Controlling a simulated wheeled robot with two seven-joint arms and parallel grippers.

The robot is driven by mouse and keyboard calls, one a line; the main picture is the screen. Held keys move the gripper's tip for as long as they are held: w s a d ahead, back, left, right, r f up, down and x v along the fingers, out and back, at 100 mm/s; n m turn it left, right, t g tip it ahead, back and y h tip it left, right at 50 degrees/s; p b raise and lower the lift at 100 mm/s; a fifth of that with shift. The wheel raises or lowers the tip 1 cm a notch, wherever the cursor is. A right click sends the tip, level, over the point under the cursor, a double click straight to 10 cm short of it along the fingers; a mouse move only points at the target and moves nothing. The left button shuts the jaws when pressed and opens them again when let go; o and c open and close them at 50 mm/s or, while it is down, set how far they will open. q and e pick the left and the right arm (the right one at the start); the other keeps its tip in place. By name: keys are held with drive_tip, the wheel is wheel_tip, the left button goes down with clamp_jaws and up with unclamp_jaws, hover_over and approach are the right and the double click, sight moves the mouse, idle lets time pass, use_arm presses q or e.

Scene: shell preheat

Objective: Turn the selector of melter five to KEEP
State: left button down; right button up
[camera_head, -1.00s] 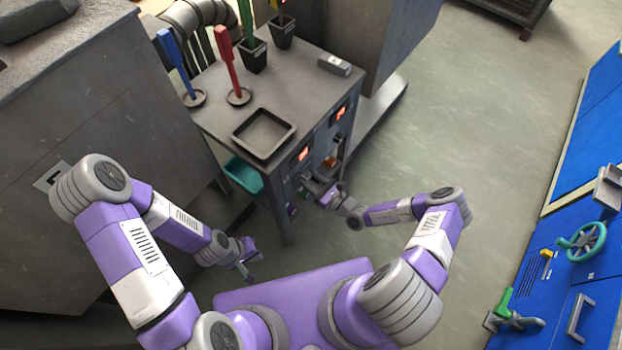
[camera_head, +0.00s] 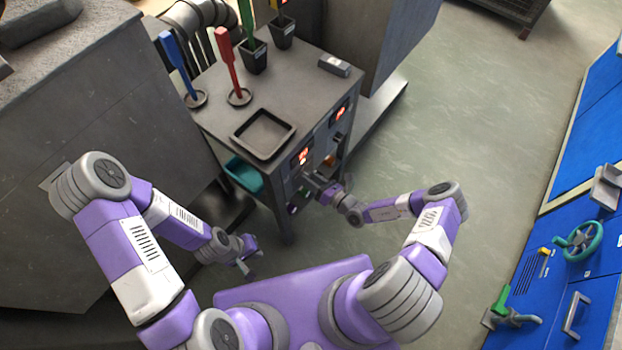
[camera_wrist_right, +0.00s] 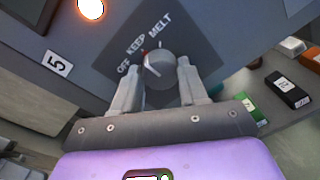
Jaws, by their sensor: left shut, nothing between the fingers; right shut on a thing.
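Melter five's selector (camera_wrist_right: 160,66) is a round grey knob on a dark plate marked OFF, KEEP and MELT, beside a "5" label (camera_wrist_right: 57,64). A small red mark shows at the knob's upper-left edge, toward KEEP. I cannot tell the pointer's exact setting. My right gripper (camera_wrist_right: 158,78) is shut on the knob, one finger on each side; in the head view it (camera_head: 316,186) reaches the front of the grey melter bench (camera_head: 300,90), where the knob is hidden. My left gripper (camera_head: 247,268) is shut and empty, low in front of the bench, apart from everything.
A black tray (camera_head: 264,134), blue (camera_head: 178,65) and red (camera_head: 229,60) upright tools stand on the bench. A teal bin (camera_head: 243,176) sits below. Orange displays (camera_head: 301,157) glow on its front. Blue cabinets (camera_head: 580,210) stand at right; the floor between is clear.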

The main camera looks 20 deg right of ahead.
idle(0.4)
drive_tip(key=o, duration=1.1)
drive_tip(key=shift+c, duration=0.2)
drive_tip(key=p+v, duration=0.1)
drive_tip(key=v, duration=0.6)
drive_tip(key=shift+s+d+p, duration=0.2)
drive_tip(key=shift+s+p, duration=0.05)
drive_tip(key=shift+p, duration=0.05)
